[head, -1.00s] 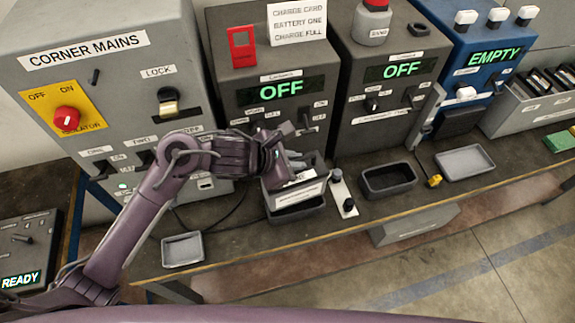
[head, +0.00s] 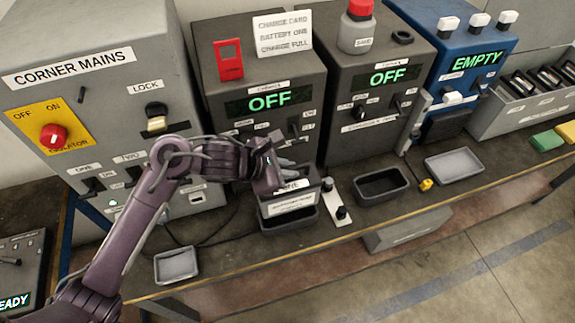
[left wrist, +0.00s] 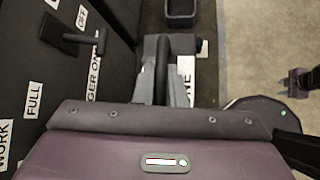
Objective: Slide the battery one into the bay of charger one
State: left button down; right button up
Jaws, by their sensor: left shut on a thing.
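Battery one (head: 290,205), a grey box with white labels, stands at or just above a dark tray (head: 290,223) in front of charger one; I cannot tell if it touches the tray. My left gripper (head: 281,168) is shut on its top handle. In the left wrist view the fingers (left wrist: 165,70) close on the handle, with part of the battery's label (left wrist: 186,75) beside them. Charger one (head: 225,100) is a dark grey cabinet with a green OFF display. Its bay is hidden behind my gripper and the battery.
A small panel with black knobs (head: 338,203) stands just right of the battery. An empty black tray (head: 382,200) and a grey tray (head: 453,181) lie further right. Another grey tray (head: 176,280) is at the front left. The isolator cabinet (head: 85,110) stands left.

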aim_at(288, 183)
pick_arm(q)
jog(key=shift+w+f+b, duration=0.15)
jog(key=shift+f+b, duration=0.85)
jog(key=shift+f, duration=0.65)
jog(key=shift+f+b, duration=0.1)
jog(key=shift+b, duration=0.3)
jog(key=shift+b, duration=0.7)
dwell(1.2)
jog(key=shift+f+b, duration=1.05)
jog(key=shift+b, duration=0.3)
jog(key=shift+f+b, duration=2)
jog(key=shift+b, duration=0.5)
